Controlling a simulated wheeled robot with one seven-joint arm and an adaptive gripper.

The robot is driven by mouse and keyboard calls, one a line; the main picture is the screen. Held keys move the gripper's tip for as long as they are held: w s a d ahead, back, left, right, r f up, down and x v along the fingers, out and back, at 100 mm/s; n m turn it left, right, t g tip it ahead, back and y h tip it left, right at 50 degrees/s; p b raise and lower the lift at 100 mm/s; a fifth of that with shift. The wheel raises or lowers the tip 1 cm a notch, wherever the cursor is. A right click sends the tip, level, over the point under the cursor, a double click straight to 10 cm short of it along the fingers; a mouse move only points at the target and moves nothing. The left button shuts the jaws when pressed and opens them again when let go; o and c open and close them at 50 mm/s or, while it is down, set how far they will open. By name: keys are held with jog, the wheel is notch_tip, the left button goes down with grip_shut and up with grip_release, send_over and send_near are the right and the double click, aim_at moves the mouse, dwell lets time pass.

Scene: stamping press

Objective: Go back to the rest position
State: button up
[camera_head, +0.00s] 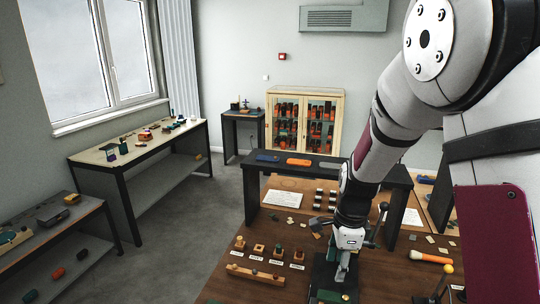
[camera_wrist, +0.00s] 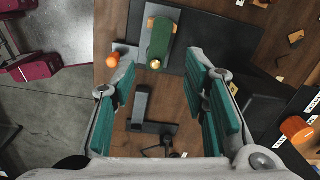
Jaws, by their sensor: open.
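My gripper (camera_head: 343,268) is over the brown wooden worktable (camera_head: 285,285), low down by a dark base plate in the head view. In the wrist view my gripper (camera_wrist: 163,75) has its two teal-padded fingers spread apart, with nothing held between them. Beyond the fingertips a green block with a brass end (camera_wrist: 160,42) lies by a dark plate (camera_wrist: 210,42). An orange knob (camera_wrist: 112,60) is just left of it. A dark upright part (camera_wrist: 140,102) shows between the fingers. My arm hides part of the table in the head view.
A black raised shelf (camera_head: 335,169) spans the table behind my gripper. Small labelled blocks (camera_head: 259,249) stand to the left. An orange-handled tool (camera_head: 430,257) lies to the right. A glass cabinet (camera_head: 303,120) stands at the back wall. Grey floor (camera_head: 185,245) is open on the left.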

jog(key=s+r+n+t+b, duration=0.1)
jog(key=s+r+n, duration=0.35)
jog(key=r, duration=0.25)
jog(key=s+r+n+t+b, duration=0.1)
jog(key=s+r+n+t, duration=0.15)
jog(key=r+n, duration=0.35)
jog(key=s+r+n+t+b, duration=0.1)
jog(key=s+r+n, duration=0.3)
jog(key=s+n, duration=0.4)
jog(key=s+b, duration=0.1)
jog(key=s, duration=0.1)
jog(key=shift+s+d+r+n, duration=0.25)
jog(key=shift+s+r+n, duration=0.05)
jog(key=shift+s+n, duration=0.05)
